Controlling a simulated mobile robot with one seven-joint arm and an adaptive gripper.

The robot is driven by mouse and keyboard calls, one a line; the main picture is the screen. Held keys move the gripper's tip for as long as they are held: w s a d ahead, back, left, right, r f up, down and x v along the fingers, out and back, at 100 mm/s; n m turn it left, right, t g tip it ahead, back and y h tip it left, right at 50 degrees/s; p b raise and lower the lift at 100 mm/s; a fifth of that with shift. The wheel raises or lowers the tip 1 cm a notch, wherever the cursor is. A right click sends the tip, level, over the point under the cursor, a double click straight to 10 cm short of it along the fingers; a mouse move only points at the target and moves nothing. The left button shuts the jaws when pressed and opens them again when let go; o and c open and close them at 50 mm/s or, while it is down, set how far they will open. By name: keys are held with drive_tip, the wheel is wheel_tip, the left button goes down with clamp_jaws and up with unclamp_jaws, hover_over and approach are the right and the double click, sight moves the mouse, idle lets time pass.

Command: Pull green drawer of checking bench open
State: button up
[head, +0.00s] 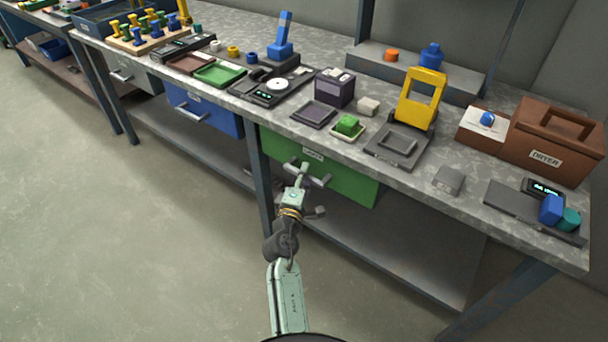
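The green drawer (352,187) sits under the front edge of the checking bench (300,132), with a small label near its top. Its front looks flush under the benchtop, so it appears shut. A grey bar handle is on its front, partly covered by my gripper. My gripper (302,176) reaches up from the bottom of the head view and is at the handle. Its fingers overlap the handle in the picture. I cannot tell whether they touch it, or whether they are open or shut.
A blue drawer (203,112) and a grey drawer (130,73) are to the left. A lower shelf (400,245) and bench legs stand below. The floor (110,240) in front is clear.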

clamp_jaws()
idle(0.6)
